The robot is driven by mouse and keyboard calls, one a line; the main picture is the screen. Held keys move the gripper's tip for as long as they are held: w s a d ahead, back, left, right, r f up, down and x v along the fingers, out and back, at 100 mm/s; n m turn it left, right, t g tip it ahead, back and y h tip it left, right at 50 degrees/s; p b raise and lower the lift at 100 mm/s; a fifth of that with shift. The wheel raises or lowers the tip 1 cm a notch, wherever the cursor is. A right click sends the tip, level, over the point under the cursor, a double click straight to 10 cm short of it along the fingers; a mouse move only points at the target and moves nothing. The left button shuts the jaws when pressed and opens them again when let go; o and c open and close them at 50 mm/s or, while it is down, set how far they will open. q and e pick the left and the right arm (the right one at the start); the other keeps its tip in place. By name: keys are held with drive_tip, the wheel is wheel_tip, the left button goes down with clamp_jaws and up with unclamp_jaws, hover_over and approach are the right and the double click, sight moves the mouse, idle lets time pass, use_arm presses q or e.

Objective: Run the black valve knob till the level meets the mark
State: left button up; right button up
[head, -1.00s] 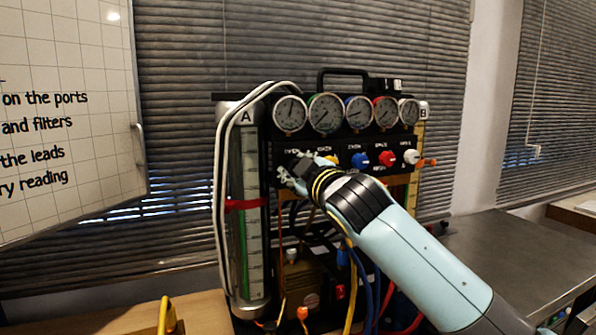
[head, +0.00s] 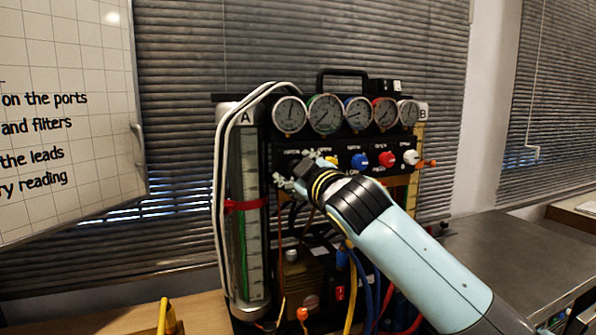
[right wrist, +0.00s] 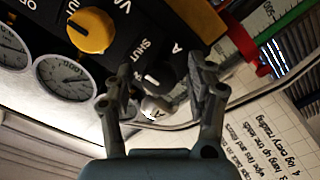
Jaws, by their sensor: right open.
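The black valve knob (right wrist: 152,76) with a white line shows in the right wrist view, beside the word SHUT. It lies between and beyond the fingertips of my right gripper (right wrist: 160,88), which is open, with a gap on both sides. In the head view my right gripper (head: 297,172) is at the left end of the knob row and hides the black knob. Column A (head: 250,262) stands left of it, with a green strip (head: 243,245) inside and a red band (head: 244,206) around it. I cannot tell exactly where the level ends. My left gripper is out of view.
Yellow (right wrist: 90,31), blue (head: 360,161), red (head: 387,160) and white (head: 411,157) knobs share the panel, under several round gauges (head: 325,114). White hoses (head: 222,170) run beside column A. Coloured hoses hang below. A bare grey worktop (head: 510,255) is at right.

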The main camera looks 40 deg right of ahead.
drive_tip(key=v, duration=1.2)
idle(0.7)
